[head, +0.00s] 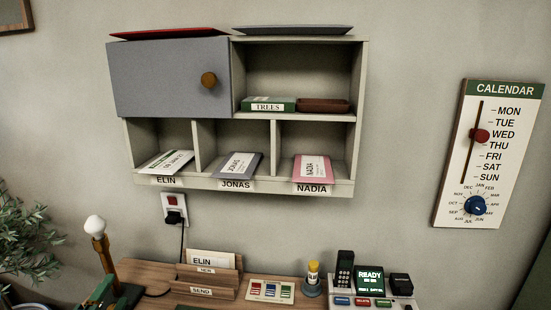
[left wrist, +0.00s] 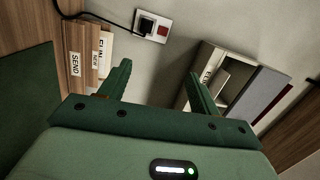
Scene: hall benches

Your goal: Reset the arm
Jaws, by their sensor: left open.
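My left gripper (head: 103,287) shows only in part at the lower left edge of the head view, a green shape by the desk lamp. In the left wrist view its two green fingers (left wrist: 158,76) stand wide apart with nothing between them. The wall and the outlet show beyond them. Most of the left arm is out of the picture. My right gripper is not in view.
A wall cabinet (head: 360,110) with labelled compartments hangs above a wooden desk (head: 150,272). The lamp (head: 95,225), a letter holder (head: 208,281) and a phone unit (head: 369,281) line the desk. A calendar board (head: 455,155) hangs right. A plant (head: 30,240) stands left.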

